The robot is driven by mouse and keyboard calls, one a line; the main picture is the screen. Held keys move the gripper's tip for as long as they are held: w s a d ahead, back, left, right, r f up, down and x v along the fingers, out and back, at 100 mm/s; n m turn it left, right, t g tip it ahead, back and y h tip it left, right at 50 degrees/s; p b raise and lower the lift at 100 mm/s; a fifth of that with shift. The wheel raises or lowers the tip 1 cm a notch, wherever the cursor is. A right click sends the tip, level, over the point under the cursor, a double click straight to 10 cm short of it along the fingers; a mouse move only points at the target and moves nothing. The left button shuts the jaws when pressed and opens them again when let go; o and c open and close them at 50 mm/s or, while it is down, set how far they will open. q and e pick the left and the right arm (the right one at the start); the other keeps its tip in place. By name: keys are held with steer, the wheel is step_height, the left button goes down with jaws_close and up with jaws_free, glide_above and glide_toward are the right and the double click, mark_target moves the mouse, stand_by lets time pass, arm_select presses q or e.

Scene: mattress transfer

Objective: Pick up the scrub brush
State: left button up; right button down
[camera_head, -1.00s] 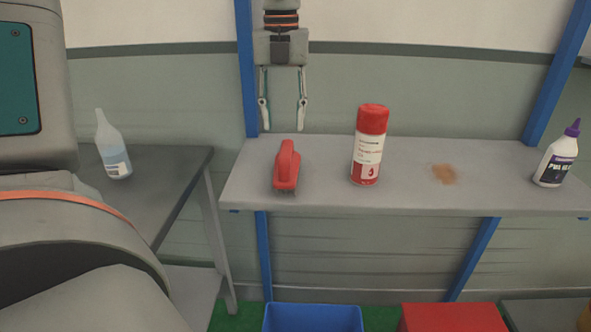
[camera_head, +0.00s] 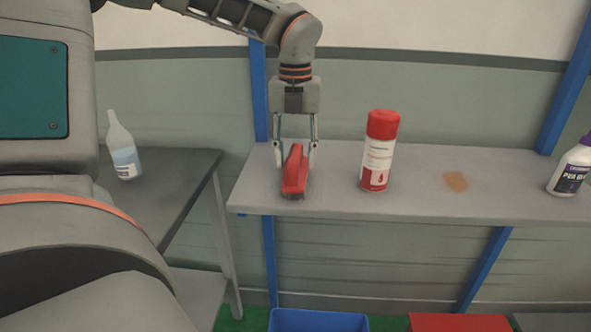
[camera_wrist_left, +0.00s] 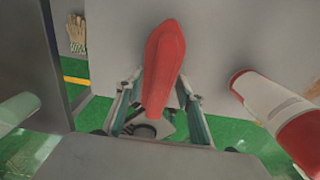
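The red scrub brush (camera_head: 294,173) stands on the grey shelf (camera_head: 330,202), near its left end. My left gripper (camera_head: 296,158) reaches down from above with its fingers open, one on each side of the brush handle. In the left wrist view the red brush (camera_wrist_left: 164,62) lies between the two spread finger linkages (camera_wrist_left: 158,100). A gap shows beside the handle, so the fingers do not appear closed on it. The brush's bristles are barely visible. My right gripper is not in view.
A red and white spray can (camera_head: 379,152) stands just right of the brush. A brown stain (camera_head: 456,181) and a white bottle (camera_head: 571,168) are further right. A clear bottle (camera_head: 122,150) stands on the left table. A blue bin (camera_head: 318,321) and red bin (camera_head: 459,323) are below.

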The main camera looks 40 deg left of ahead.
arm_select(q)
jaws_close()
steer(key=shift+r, duration=0.15)
